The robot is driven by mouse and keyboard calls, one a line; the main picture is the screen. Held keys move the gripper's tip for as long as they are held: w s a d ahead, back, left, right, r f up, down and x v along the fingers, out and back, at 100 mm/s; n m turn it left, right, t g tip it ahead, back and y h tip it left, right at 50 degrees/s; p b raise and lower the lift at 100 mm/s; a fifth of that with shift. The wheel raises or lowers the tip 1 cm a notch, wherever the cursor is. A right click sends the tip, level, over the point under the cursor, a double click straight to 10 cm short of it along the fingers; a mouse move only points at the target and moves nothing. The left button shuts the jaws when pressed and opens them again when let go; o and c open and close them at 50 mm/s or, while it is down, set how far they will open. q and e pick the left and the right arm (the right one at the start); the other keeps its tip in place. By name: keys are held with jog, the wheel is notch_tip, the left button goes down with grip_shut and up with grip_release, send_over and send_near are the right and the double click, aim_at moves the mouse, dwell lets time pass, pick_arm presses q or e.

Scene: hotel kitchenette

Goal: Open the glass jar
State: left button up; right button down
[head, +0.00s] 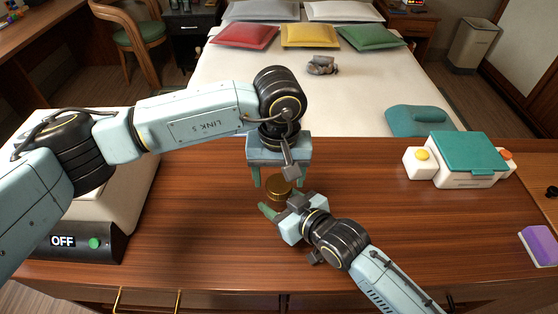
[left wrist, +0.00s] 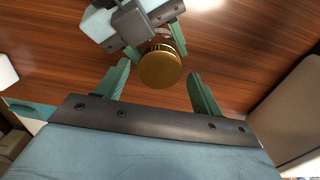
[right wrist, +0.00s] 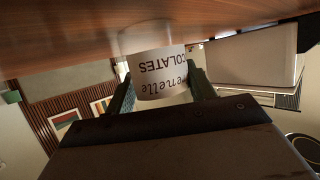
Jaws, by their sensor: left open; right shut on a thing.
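The glass jar has a gold lid (head: 279,188) and stands on the wooden counter (head: 200,230). Its labelled body (right wrist: 160,72) shows in the right wrist view between the fingers of my right gripper (right wrist: 158,85). My right gripper is shut on the jar's body from the side, low near the counter. My left gripper (head: 277,182) points down above the jar, fingers open. In the left wrist view the gold lid (left wrist: 160,68) shows between and beyond the open fingertips of my left gripper (left wrist: 160,85), apart from both. The lid sits on the jar.
A white device with a teal lid (head: 468,153) stands right on the counter. A purple sponge-like block (head: 540,245) lies at the right edge. A pale appliance with an OFF display (head: 75,243) is at left. The bed (head: 310,95) lies beyond the counter.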

pick_arm(q)
jog(key=shift+f, duration=0.7)
jog(key=c, duration=1)
jog(key=n, duration=0.4)
jog(key=shift+n, duration=0.3)
jog(key=n, duration=0.3)
jog(key=shift+n, duration=0.4)
jog(key=n, duration=0.3)
jog(key=shift+n, duration=0.4)
jog(key=n, duration=0.4)
